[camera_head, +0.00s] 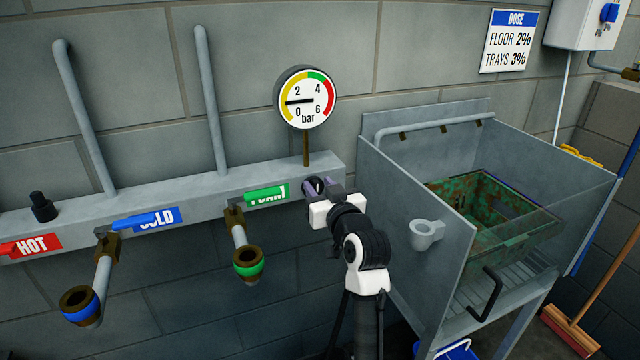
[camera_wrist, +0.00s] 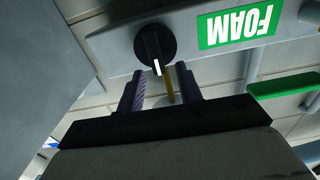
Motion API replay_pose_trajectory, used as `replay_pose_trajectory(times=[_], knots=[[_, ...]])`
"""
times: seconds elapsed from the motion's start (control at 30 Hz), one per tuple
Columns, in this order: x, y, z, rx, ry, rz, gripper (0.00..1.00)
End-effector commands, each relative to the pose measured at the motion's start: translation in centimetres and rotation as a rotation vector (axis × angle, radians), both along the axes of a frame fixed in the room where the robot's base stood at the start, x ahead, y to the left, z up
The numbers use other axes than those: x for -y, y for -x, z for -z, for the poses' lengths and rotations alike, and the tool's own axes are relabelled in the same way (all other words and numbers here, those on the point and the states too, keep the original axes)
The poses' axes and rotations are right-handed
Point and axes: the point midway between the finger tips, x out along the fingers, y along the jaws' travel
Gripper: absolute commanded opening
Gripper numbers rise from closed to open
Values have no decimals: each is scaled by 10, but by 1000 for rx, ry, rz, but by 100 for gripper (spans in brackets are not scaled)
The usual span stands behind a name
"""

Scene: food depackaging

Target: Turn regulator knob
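The regulator knob (camera_wrist: 155,48) is a round black knob with a white pointer mark, on the grey manifold beside the green FOAM label. In the head view the dark knob (camera_head: 314,184) is partly covered by my gripper (camera_head: 322,190). In the wrist view my gripper (camera_wrist: 159,72) is open, with its two purple-grey fingers apart and nothing held between them. The fingertips are close to the knob, one toward each side; contact cannot be told. The pressure gauge (camera_head: 306,98) above has its needle pointing left, below 2 bar in the yellow zone.
Left along the manifold (camera_head: 190,187) are the FOAM label (camera_head: 267,195), a green-ringed outlet (camera_head: 248,263), a blue-ringed outlet (camera_head: 80,306) and a black fitting (camera_head: 42,207). A metal wash sink (camera_head: 400,215) holding a green crate (camera_head: 490,240) stands close on the right.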

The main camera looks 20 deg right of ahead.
Motion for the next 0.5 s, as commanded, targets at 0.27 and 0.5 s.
replay_pose_trajectory(times=[0.27,0.5], knots=[[0,-3,0,0,0,0,35],[0,-3,0,0,0,0,11]])
